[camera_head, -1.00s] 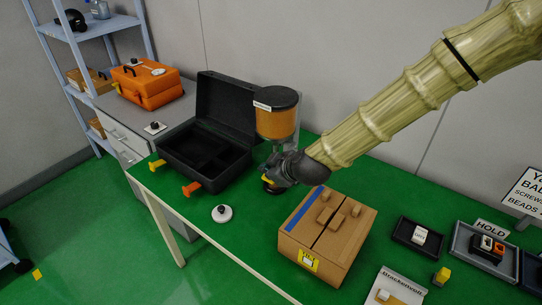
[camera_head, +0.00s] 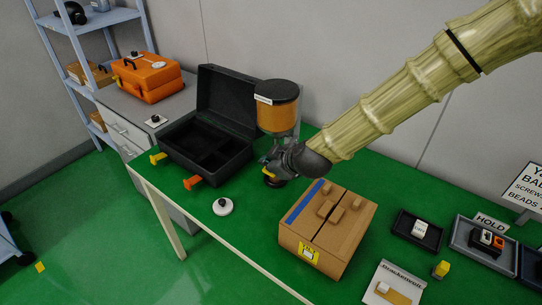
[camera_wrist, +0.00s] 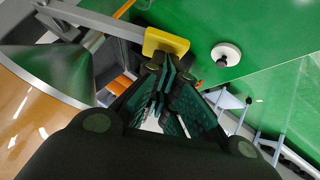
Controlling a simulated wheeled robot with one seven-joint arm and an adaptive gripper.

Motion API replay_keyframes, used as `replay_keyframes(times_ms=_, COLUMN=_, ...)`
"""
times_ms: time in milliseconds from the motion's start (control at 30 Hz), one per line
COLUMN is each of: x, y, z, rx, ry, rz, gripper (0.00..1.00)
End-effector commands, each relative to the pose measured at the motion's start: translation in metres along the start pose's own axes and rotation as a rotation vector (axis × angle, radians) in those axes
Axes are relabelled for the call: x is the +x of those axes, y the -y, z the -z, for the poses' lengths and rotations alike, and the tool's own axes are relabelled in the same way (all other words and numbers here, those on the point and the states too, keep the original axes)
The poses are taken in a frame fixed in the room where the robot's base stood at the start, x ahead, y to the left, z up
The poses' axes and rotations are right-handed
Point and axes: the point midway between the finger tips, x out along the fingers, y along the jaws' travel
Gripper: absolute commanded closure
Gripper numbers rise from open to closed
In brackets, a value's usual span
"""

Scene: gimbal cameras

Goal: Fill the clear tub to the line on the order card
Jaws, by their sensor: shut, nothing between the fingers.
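A dispenser (camera_head: 278,112) with a black lid and orange contents stands at the back of the green table. Its clear lower part is partly behind my gripper (camera_head: 270,168). In the wrist view my gripper (camera_wrist: 168,88) is shut and empty, its dark green fingers close together. A yellow lever-like piece (camera_wrist: 167,41) on a grey arm lies just beyond the fingertips; I cannot tell whether they touch. The orange-filled body (camera_wrist: 35,125) fills the wrist view's left side. I cannot make out the clear tub or its fill line. A printed card (camera_head: 394,284) lies at the front right; I cannot tell whether it is the order card.
An open black case (camera_head: 212,140) stands left of the dispenser. A cardboard box (camera_head: 328,228) sits in front of my arm. A white disc with a black knob (camera_head: 223,206) is near the table's front edge. Small trays (camera_head: 417,231) and a HOLD sign (camera_head: 490,223) are at right.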

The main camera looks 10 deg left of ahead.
Motion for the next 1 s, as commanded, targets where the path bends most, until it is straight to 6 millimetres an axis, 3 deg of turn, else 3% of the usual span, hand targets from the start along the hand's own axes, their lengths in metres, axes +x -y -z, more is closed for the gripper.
replay_keyframes(times_ms=767, x=-0.011, y=-0.006, z=0.011, rx=0.0, ry=0.0, rz=-0.001, gripper=1.0)
replay_keyframes(times_ms=1000, x=-0.027, y=-0.011, z=0.028, rx=-0.003, ry=0.0, rz=0.0, gripper=1.0)
